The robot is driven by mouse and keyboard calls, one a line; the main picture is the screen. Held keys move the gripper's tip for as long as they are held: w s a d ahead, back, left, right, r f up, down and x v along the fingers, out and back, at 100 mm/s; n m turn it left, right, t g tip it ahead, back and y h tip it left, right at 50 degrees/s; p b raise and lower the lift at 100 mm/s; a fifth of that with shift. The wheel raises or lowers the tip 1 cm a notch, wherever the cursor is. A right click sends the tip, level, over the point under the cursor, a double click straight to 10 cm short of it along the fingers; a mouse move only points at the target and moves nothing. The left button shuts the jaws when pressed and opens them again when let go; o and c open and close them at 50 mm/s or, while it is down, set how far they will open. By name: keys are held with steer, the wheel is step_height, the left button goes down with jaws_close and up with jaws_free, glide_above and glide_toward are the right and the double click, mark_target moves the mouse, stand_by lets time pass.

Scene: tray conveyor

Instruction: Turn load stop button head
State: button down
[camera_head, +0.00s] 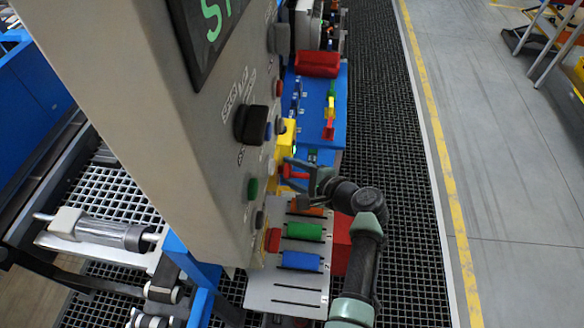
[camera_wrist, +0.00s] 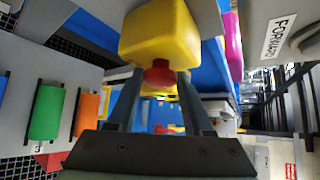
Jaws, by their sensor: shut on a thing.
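The load stop button is a yellow box (camera_wrist: 160,35) with a round red head (camera_wrist: 159,74), at the top middle of the wrist view. In the head view the yellow box (camera_head: 286,138) sticks out from the side of the beige control cabinet (camera_head: 130,90), partly hidden by its edge. My gripper (camera_wrist: 160,76) is shut on the red button head, one finger on each side of it. In the head view my gripper (camera_head: 296,173) reaches in from the right, with red showing between its fingers. How far the head is turned cannot be told.
Several other knobs and buttons, such as a black knob (camera_head: 251,124) and a green button (camera_head: 253,188), sit on the cabinet near my gripper. Below is a slotted plate (camera_head: 285,283) with coloured blocks. A blue table (camera_head: 325,110) stands behind. The grey floor at right is open.

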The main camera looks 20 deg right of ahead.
steer(key=shift+a, duration=0.15)
steer(key=shift+c, duration=1.5)
jaws_free()
steer(key=b+v, duration=0.1)
steer(key=v, duration=1.2)
